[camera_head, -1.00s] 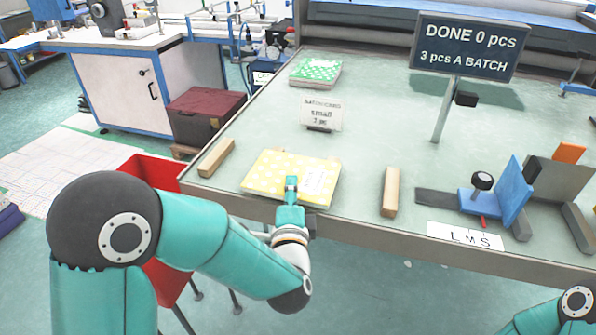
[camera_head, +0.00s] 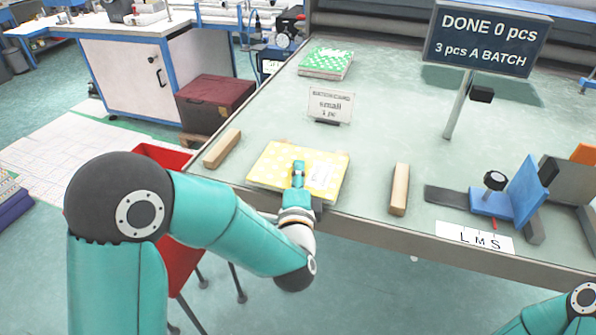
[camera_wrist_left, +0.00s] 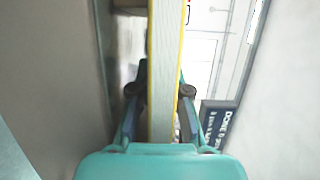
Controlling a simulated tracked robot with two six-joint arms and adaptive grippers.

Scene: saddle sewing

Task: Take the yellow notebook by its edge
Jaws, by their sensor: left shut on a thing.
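The yellow notebook (camera_head: 275,166) with white dots and a white label lies near the front edge of the table in the head view. My left gripper (camera_head: 298,172) is at its front edge, with one finger over the cover. In the left wrist view the notebook (camera_wrist_left: 165,60) shows edge-on, its pale pages between yellow covers. The left gripper's fingers (camera_wrist_left: 161,92) stand on both sides of it, shut on that edge. My right gripper is out of view; only part of my right arm shows at the lower right.
Wooden blocks stand left (camera_head: 222,148) and right (camera_head: 399,189) of the notebook. A small card sign (camera_head: 330,104) stands behind it, and a green notebook (camera_head: 326,63) lies farther back. A blue stop device (camera_head: 505,201) is at the right. A red bin (camera_head: 160,157) is below the table's left side.

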